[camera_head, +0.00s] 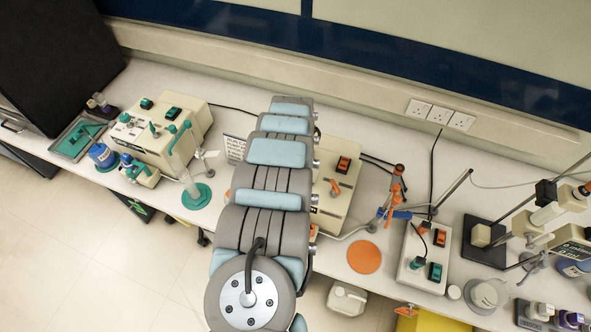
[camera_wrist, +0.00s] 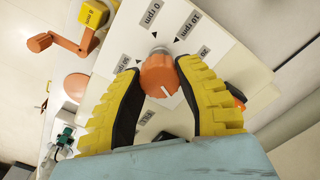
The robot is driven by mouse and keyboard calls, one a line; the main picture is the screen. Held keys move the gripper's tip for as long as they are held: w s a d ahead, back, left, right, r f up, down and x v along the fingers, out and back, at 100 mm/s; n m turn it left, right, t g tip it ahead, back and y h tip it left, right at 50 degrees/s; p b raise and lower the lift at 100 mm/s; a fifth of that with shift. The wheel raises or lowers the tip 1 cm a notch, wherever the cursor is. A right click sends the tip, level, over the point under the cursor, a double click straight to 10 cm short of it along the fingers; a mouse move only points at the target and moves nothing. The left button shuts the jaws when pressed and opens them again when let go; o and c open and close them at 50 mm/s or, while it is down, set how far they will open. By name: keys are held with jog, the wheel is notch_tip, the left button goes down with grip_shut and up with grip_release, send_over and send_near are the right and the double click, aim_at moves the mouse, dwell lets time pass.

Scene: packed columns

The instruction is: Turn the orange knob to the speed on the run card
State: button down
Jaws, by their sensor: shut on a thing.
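The orange knob (camera_wrist: 155,80) sits on a pale panel (camera_wrist: 225,62) in the wrist view, with a short white mark on its face pointing down and right. Printed speed labels surround it, among them "0 rpm" and "10 rpm"; others are partly hidden or hard to read. My gripper (camera_wrist: 158,68) has its yellow-backed, black-padded fingers on either side of the knob, closed on it. In the head view my arm covers the gripper and part of the beige box (camera_head: 333,208). A small white card with dark print (camera_head: 235,147) stands left of my arm; its text is unreadable.
In the head view, a beige box with green controls (camera_head: 160,135) stands left, and a white switch box (camera_head: 424,255) and clamp stands stand right. An orange disc (camera_head: 364,257) lies on the bench.

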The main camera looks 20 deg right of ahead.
jog(key=c, duration=0.6)
grip_release()
jog(key=shift+a, duration=0.1)
jog(key=shift+r, duration=6)
